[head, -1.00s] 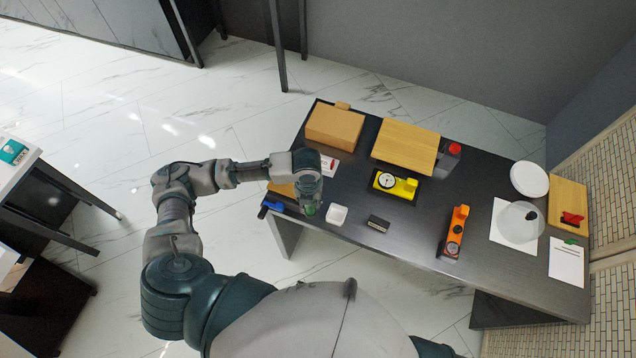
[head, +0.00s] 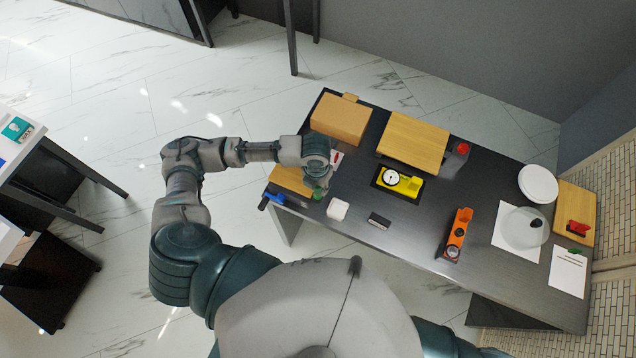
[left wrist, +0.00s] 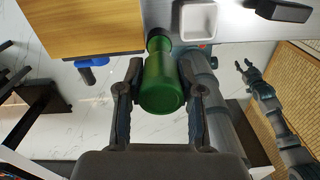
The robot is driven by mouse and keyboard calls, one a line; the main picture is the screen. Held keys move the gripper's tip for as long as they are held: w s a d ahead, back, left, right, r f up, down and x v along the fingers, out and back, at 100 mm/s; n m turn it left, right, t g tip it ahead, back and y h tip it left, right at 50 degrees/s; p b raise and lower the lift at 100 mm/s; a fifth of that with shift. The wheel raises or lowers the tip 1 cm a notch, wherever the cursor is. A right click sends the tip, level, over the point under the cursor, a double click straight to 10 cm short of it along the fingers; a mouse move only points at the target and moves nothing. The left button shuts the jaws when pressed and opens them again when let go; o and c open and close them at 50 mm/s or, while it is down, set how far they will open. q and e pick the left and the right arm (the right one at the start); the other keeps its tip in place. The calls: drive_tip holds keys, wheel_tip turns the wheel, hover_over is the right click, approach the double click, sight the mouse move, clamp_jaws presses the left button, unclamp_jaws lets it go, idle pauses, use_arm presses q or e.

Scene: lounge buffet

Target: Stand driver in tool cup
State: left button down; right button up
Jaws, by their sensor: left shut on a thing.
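A green, bottle-shaped piece (left wrist: 161,82), which looks like the driver's handle, is between the fingers of my left gripper (left wrist: 160,95) in the left wrist view. The gripper is shut on it. In the head view the green piece (head: 320,193) shows just below my left gripper, near the table's front left; no driver shaft is visible. A small white square open container (head: 337,209), possibly the tool cup, stands just right of it and apart; it also shows in the left wrist view (left wrist: 196,20). My right gripper (left wrist: 245,66) looks open and empty at right in the left wrist view.
A wooden board (head: 290,181) and a blue-handled item (head: 275,198) lie left of the gripper. A cardboard box (head: 341,119), a yellow gauge (head: 398,182), a dark block (head: 379,221) and an orange tool (head: 459,234) stand around. The dark tabletop between them is clear.

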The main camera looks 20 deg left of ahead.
use_arm(q)
drive_tip(key=shift+w+d+r+p, duration=0.1)
drive_tip(key=shift+w+d+p, duration=0.05)
drive_tip(key=shift+p, duration=0.3)
drive_tip(key=shift+d, duration=0.3)
drive_tip(key=d+f+p, duration=0.1)
drive_tip(key=d, duration=0.5)
drive_tip(key=shift+w, duration=0.2)
drive_tip(key=shift+d+f, duration=0.1)
drive_tip(key=shift+p, duration=0.3)
drive_tip(key=shift+p, duration=0.3)
drive_tip(key=shift+s+f, duration=0.1)
idle(0.5)
